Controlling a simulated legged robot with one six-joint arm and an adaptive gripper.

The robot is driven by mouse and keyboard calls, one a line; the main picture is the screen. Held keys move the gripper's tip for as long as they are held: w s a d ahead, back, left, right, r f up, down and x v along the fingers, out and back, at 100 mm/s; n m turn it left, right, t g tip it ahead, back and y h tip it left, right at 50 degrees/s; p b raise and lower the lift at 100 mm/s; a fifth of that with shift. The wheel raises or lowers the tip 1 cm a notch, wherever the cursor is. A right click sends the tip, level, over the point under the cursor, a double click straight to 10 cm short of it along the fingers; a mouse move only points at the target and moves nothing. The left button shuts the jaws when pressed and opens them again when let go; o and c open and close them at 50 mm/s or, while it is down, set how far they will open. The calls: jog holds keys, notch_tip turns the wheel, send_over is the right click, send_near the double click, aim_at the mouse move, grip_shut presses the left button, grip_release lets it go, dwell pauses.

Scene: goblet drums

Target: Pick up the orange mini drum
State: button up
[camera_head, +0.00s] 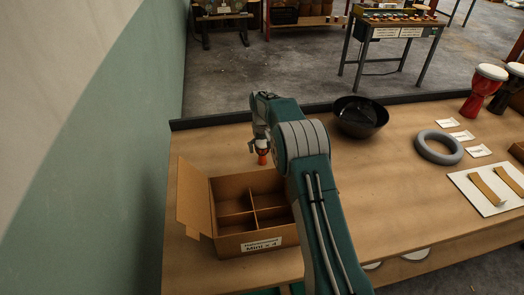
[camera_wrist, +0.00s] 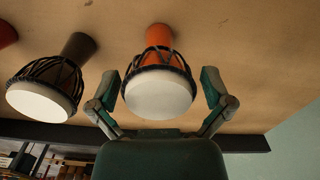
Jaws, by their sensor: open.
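The orange mini drum (camera_wrist: 159,72) has an orange foot, dark cords and a pale head. In the wrist view it lies between the two open fingers of my gripper (camera_wrist: 162,92), with a gap visible on each side. In the head view a small orange-red part of the drum (camera_head: 262,157) shows just below my gripper (camera_head: 258,140), behind the box. My arm hides much of that area. A dark brown mini drum (camera_wrist: 53,82) stands beside the orange one, to its left in the wrist view.
An open divided cardboard box (camera_head: 246,243) stands near my arm; its visible compartments look empty. A black bowl (camera_head: 360,117), a grey ring (camera_head: 438,147) and a larger red drum (camera_head: 483,90) are to the right. A reddish object (camera_wrist: 7,34) shows at the wrist view's left edge.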

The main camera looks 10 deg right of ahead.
jog(key=shift+f, duration=0.75)
jog(key=c, duration=1)
jog(key=shift+r, duration=0.15)
